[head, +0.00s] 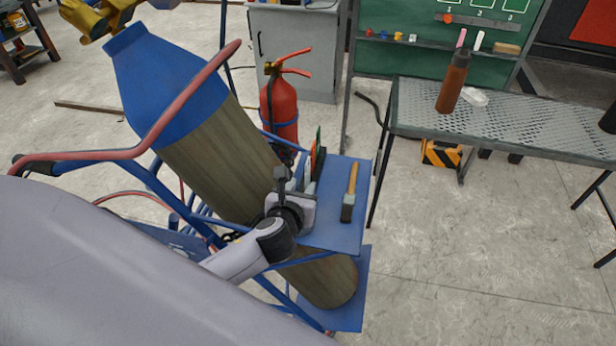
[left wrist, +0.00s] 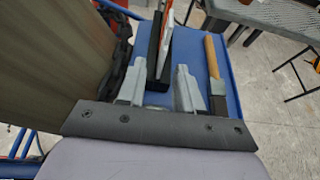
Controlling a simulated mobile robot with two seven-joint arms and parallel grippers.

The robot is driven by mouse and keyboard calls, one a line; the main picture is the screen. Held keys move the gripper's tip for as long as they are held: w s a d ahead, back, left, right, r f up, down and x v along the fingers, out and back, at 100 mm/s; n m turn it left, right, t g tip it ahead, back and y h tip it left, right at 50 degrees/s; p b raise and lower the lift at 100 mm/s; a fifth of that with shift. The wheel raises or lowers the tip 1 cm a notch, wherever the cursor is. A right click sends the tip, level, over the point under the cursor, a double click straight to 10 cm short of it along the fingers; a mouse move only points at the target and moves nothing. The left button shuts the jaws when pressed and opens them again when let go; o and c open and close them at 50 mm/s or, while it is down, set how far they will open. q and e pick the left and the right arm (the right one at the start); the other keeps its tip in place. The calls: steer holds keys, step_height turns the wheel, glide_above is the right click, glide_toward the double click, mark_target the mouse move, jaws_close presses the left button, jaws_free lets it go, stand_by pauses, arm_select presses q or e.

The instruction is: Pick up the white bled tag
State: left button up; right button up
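Upright thin tags in a black holder (left wrist: 154,58) stand on the blue cart shelf (head: 335,234), just beyond my left gripper. In the left wrist view one tag (left wrist: 166,40) shows a pale face with an orange-red part. I cannot tell for certain which one is the white bled tag. In the head view the tags (head: 316,150) appear nearly edge-on, with orange and green showing. My left gripper (head: 295,186) points at the holder. In the left wrist view its two fingers (left wrist: 160,82) are apart, with nothing clearly held between them. My right gripper is not in view.
A hammer (head: 349,194) lies on the shelf right of the gripper. A large gas cylinder (head: 215,150) stands close on the left. A red extinguisher (head: 281,108) is behind.

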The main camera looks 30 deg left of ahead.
mark_target(306, 181)
arm_select(q)
steer(key=shift+b+x, duration=0.3)
steer(key=shift+x, duration=2)
steer(key=shift+d, duration=0.1)
steer(key=shift+c, duration=0.3)
jaws_close()
steer(key=shift+r, duration=0.1)
